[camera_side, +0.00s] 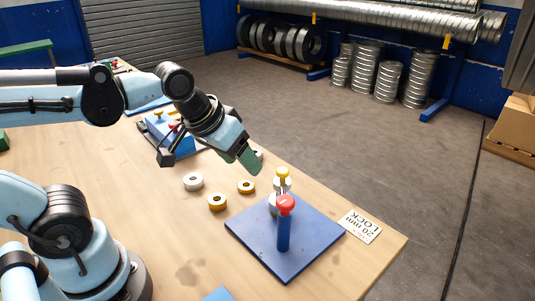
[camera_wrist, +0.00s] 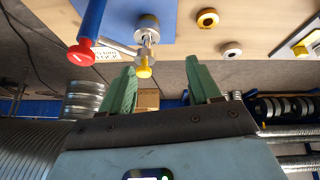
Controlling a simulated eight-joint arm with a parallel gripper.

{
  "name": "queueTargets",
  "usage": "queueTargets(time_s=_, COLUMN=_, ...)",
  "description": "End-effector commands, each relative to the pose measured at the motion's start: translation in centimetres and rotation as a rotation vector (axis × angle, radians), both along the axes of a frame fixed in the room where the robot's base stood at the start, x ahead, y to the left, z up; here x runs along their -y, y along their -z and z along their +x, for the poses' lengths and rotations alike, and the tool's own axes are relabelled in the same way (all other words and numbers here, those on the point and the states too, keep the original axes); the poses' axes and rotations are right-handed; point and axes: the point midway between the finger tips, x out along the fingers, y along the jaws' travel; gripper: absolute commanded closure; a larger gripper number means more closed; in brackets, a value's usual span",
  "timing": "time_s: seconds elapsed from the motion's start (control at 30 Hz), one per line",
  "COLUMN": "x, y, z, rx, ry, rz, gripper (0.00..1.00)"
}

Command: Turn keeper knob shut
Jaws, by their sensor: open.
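A blue base plate (camera_side: 265,250) lies near the table's front right corner. It bears a blue post with a red knob (camera_side: 286,203) and a silver fitting with a yellow knob (camera_side: 283,172). No mark shows which one is the keeper knob. In the wrist view the yellow knob (camera_wrist: 143,71) is on a silver stem beside a thin rod, and the red knob (camera_wrist: 80,54) is left of it. My gripper (camera_side: 251,166) is open and empty, up and left of the yellow knob; its green fingers also show in the wrist view (camera_wrist: 163,86).
Several loose rings lie on the table, including a yellow one (camera_side: 217,202) and a silver one (camera_side: 193,182). A "20 mm LOCK" label (camera_side: 360,226) lies right of the plate. Another blue fixture (camera_side: 165,130) stands behind my gripper.

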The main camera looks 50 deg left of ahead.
Motion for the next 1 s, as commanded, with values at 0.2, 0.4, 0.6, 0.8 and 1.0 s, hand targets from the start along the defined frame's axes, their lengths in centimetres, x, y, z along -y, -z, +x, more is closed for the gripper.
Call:
queueTargets(time_s=0.2, x=5.1, y=-4.8, z=1.7, rx=-0.254, ry=-0.251, rz=-0.134, gripper=0.38)
queueTargets(time_s=0.4, x=9.1, y=-7.8, z=2.1, rx=-0.432, ry=-0.493, rz=-0.152, gripper=0.38)
queueTargets(time_s=0.6, x=10.8, y=-9.0, z=2.0, rx=-0.501, ry=-0.622, rz=-0.136, gripper=0.38)
queueTargets(time_s=0.8, x=10.9, y=-8.1, z=2.0, rx=-0.508, ry=-0.64, rz=-0.134, gripper=0.38)
queueTargets(time_s=1.0, x=10.9, y=-5.3, z=2.0, rx=-0.507, ry=-0.638, rz=-0.135, gripper=0.38)
